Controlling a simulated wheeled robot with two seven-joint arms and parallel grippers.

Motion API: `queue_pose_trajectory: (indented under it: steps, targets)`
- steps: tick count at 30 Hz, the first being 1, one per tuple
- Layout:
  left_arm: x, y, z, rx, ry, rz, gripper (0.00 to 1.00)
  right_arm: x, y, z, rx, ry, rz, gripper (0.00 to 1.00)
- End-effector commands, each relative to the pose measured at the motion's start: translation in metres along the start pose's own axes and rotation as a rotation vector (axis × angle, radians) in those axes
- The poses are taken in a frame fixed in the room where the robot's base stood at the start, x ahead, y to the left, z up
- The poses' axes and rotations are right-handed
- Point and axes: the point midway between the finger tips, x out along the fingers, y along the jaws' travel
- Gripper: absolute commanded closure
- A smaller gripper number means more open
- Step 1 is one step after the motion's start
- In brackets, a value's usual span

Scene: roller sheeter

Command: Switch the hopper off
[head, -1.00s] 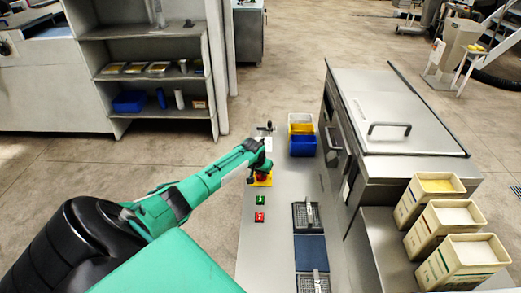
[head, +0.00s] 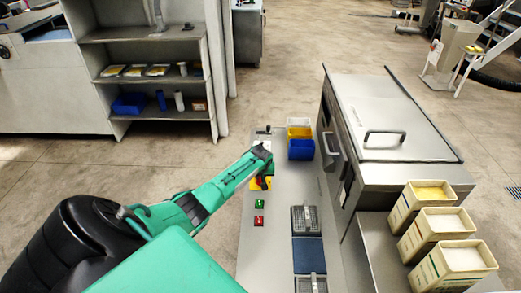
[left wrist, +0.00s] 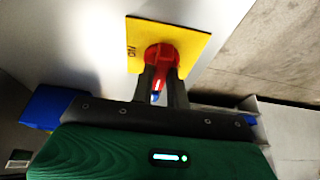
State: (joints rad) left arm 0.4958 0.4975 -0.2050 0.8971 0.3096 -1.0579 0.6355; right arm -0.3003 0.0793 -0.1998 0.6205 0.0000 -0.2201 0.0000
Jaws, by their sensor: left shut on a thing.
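A red rotary switch knob (left wrist: 163,55) sits on a square yellow plate (left wrist: 190,42) in the left wrist view. The plate (head: 254,184) also shows in the head view, on the grey metal top, partly hidden by my gripper. My left gripper (head: 265,181) is over the plate. In the left wrist view its two fingers (left wrist: 160,88) are shut on the knob's red handle, one on each side. The lettering on the plate is only partly readable. My right gripper is not in view.
A green button (head: 259,204) and a red button (head: 258,221) lie nearer on the same top. White, yellow and blue bins (head: 301,149) stand beyond, to the right. A steel machine with a lid (head: 395,115) and several cream tubs (head: 455,254) stand at the right.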

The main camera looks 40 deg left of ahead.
Motion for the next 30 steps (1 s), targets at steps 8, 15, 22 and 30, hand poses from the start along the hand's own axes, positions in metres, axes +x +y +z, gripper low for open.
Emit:
queue_pose_trajectory:
  steps: [8, 15, 22, 30]
  targets:
    - [0.000, 0.000, -0.001, -0.001, 0.000, 0.001, 0.69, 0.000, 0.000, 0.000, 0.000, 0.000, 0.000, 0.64]
    - [0.000, 0.000, 0.000, 0.000, 0.000, 0.001, 0.63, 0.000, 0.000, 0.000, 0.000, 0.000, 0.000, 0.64]
    - [-0.006, 0.000, -0.001, 0.000, 0.000, 0.001, 0.63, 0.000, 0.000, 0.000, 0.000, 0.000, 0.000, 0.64]
    - [-0.039, 0.000, 0.000, 0.001, 0.002, 0.002, 0.63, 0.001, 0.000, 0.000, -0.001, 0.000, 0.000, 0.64]
